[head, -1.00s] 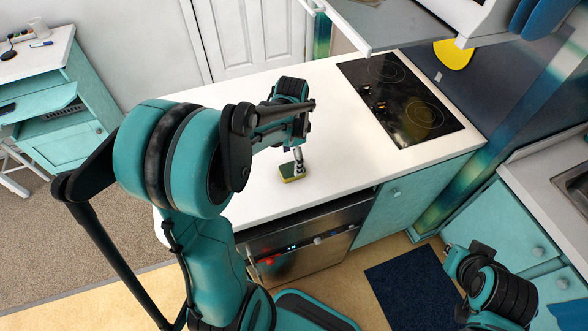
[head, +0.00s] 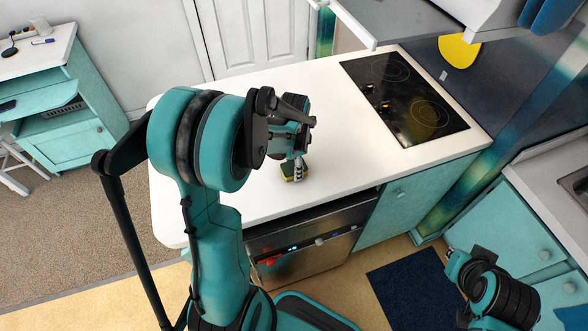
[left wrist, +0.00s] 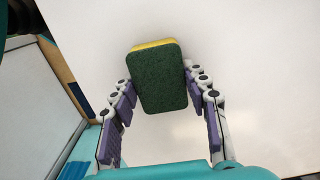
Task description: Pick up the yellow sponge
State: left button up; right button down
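The yellow sponge (head: 288,172) lies on the white counter (head: 240,205), near its front edge. Its dark green face is towards the camera in the left wrist view (left wrist: 160,80), with a yellow strip along the far edge. My left gripper (head: 297,168) is down at the sponge. In the left wrist view its two fingers (left wrist: 158,82) stand on either side of the sponge, very close to its edges. They look open around it; firm contact does not show. My right gripper (head: 464,262) is at the lower right, away from the counter; its fingers cannot be made out.
A black cooktop (head: 405,95) is set in the counter to the right of the sponge. A sink (head: 575,182) is at the far right. The counter around the sponge is clear.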

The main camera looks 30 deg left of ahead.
dwell(0.3)
pick_arm(q)
notch_tip(320, 180, up, 4)
jog(key=shift+r+p, duration=0.1)
jog(key=shift+p, duration=0.75)
jog(key=w+d+r+p, duration=0.2)
jog(key=d+r, duration=0.4)
jog(key=d, duration=0.5)
jog(key=shift+d+r, duration=0.25)
jog(key=shift+r, duration=0.15)
jog(key=c, duration=0.3)
